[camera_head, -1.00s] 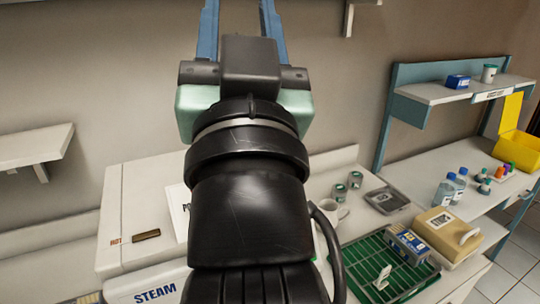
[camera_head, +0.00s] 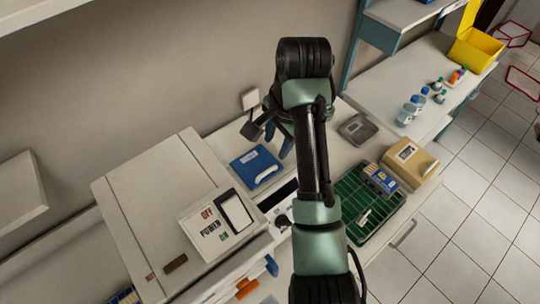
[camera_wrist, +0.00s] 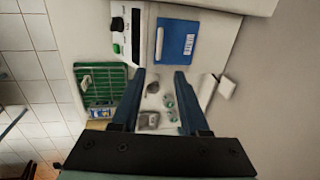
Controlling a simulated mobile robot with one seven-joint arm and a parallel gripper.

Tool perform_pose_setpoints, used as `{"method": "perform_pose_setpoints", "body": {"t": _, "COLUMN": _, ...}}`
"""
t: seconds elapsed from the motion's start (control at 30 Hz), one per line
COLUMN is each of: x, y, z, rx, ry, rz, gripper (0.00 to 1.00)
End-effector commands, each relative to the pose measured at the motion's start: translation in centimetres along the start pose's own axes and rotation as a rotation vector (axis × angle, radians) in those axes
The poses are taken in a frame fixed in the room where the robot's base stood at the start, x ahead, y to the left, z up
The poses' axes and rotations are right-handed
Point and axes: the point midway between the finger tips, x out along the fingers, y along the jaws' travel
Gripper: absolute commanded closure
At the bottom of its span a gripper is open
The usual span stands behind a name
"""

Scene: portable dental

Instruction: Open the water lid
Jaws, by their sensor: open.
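A blue panel with a white bar handle, apparently the water lid (camera_head: 254,170), lies flat on the white machine's top in the head view, left of my gripper (camera_head: 279,140). The panel looks closed. In the wrist view the blue lid (camera_wrist: 183,38) is at the top, beyond the fingertips, with its white handle (camera_wrist: 160,42) on its left side. My gripper also shows in the wrist view (camera_wrist: 160,74), with two blue fingers spread wide and nothing between them held. It points down, apart from the lid. My arm hides part of the surface in the head view.
A white box with a power switch (camera_head: 212,228) stands left of the lid. A green rack (camera_head: 352,207), a tan box (camera_head: 408,162) and a grey tray (camera_head: 357,129) lie to the right. A wall box (camera_head: 250,99) is behind.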

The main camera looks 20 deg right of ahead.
Motion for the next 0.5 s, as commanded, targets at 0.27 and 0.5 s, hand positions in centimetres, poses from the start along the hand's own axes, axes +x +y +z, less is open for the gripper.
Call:
{"method": "perform_pose_setpoints", "body": {"t": 0.27, "x": 2.7, "y": 0.4, "z": 0.1, "rx": 0.009, "ry": -0.008, "rz": 0.013, "gripper": 0.55}}
{"method": "perform_pose_setpoints", "body": {"t": 0.5, "x": 6.7, "y": 0.4, "z": 0.1, "rx": 0.010, "ry": -0.011, "rz": 0.017, "gripper": 0.55}}
